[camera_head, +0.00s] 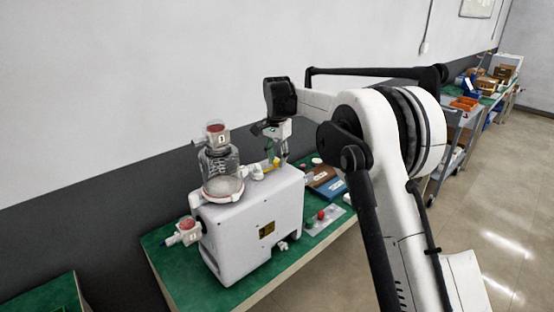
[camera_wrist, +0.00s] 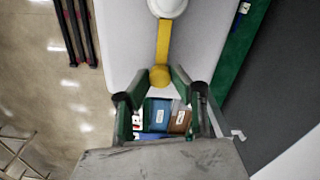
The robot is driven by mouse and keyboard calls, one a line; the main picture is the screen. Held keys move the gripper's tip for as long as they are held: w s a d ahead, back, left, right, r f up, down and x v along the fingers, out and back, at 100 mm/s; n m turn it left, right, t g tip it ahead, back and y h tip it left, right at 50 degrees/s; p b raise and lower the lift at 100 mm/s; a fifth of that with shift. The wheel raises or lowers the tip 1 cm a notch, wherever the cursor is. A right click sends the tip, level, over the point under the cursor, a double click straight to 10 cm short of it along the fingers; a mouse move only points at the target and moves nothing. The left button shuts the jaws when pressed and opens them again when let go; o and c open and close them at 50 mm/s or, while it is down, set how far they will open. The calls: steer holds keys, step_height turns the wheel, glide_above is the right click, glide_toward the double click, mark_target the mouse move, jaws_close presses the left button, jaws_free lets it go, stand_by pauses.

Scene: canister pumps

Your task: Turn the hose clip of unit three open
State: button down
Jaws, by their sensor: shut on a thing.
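The pump unit (camera_head: 250,230) is a white box on a green-topped bench, with a clear canister (camera_head: 221,172) on top. The hose clip shows as a yellow lever (camera_wrist: 163,42) with a round yellow end, running from a white round fitting (camera_wrist: 168,6) in the wrist view. In the head view a bit of the yellow lever (camera_head: 276,161) shows on top of the unit, beside my gripper (camera_head: 283,160). The number on the canister's tag is too small to read surely.
A red-capped fitting (camera_head: 187,226) juts from the unit's left side. Brown and blue boxes (camera_head: 330,182) and a panel with red and green buttons (camera_head: 322,216) lie right of the unit. The wall is close behind. Carts with goods (camera_head: 470,100) stand far right.

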steer(key=shift+n, duration=0.3)
steer(key=n+b, duration=0.1)
steer(key=n, duration=0.2)
steer(key=shift+b, duration=0.4)
steer(key=n+b, duration=0.1)
steer(key=n, duration=0.5)
steer(key=n+b, duration=0.1)
steer(key=n, duration=0.3)
steer(key=shift+n+b, duration=0.35)
steer(key=shift+n, duration=1.85)
steer(key=c, duration=1.5)
jaws_free()
